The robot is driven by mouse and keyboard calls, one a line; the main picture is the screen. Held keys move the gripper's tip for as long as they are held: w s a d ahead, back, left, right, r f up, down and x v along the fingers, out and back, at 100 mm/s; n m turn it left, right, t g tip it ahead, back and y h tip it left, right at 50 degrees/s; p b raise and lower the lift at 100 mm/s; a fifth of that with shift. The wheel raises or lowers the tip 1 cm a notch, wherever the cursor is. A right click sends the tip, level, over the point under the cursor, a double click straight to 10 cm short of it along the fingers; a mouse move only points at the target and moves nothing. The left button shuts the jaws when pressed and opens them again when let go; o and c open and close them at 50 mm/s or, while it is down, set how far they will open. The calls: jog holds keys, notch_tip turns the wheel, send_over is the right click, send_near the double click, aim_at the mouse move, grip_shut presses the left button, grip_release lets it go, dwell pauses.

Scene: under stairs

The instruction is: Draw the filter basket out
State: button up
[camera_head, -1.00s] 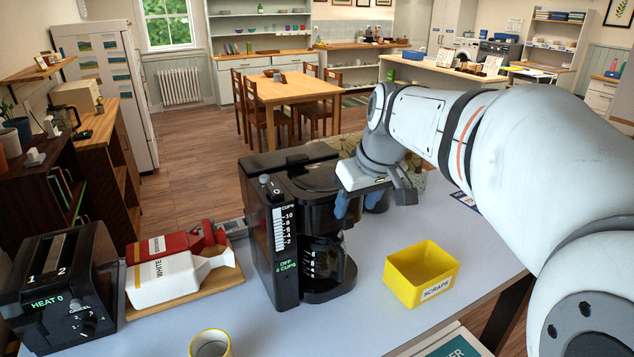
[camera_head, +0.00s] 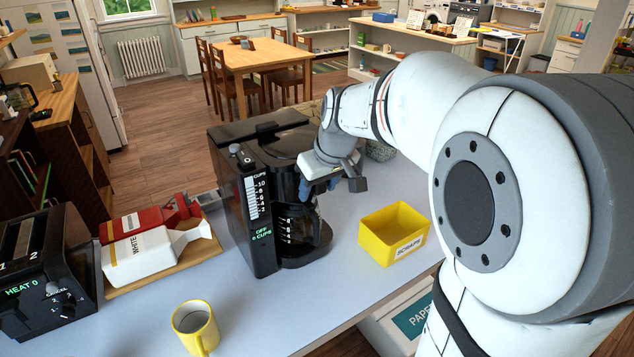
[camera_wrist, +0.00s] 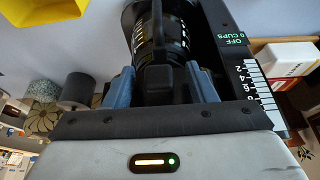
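The black coffee maker (camera_head: 262,215) stands upright on the pale table, its glass carafe (camera_head: 300,232) in its base. The filter basket area is under the lid and above the carafe; my gripper partly hides it. My gripper (camera_head: 317,188) is at the front of the machine, above the carafe's handle side, its blue fingers pointing at the machine. In the wrist view the fingers (camera_wrist: 162,78) are spread apart, with a dark handle-like part (camera_wrist: 163,82) between them. I cannot tell whether it belongs to the basket or the carafe. No firm grip shows.
A yellow scraps bin (camera_head: 393,235) stands right of the machine. A yellow mug (camera_head: 195,327) is in front. Red and white packages (camera_head: 150,245) lie on a board at left, beside a toaster (camera_head: 45,270). Bare table lies between mug and bin.

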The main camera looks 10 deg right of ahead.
grip_shut()
dwell(0.7)
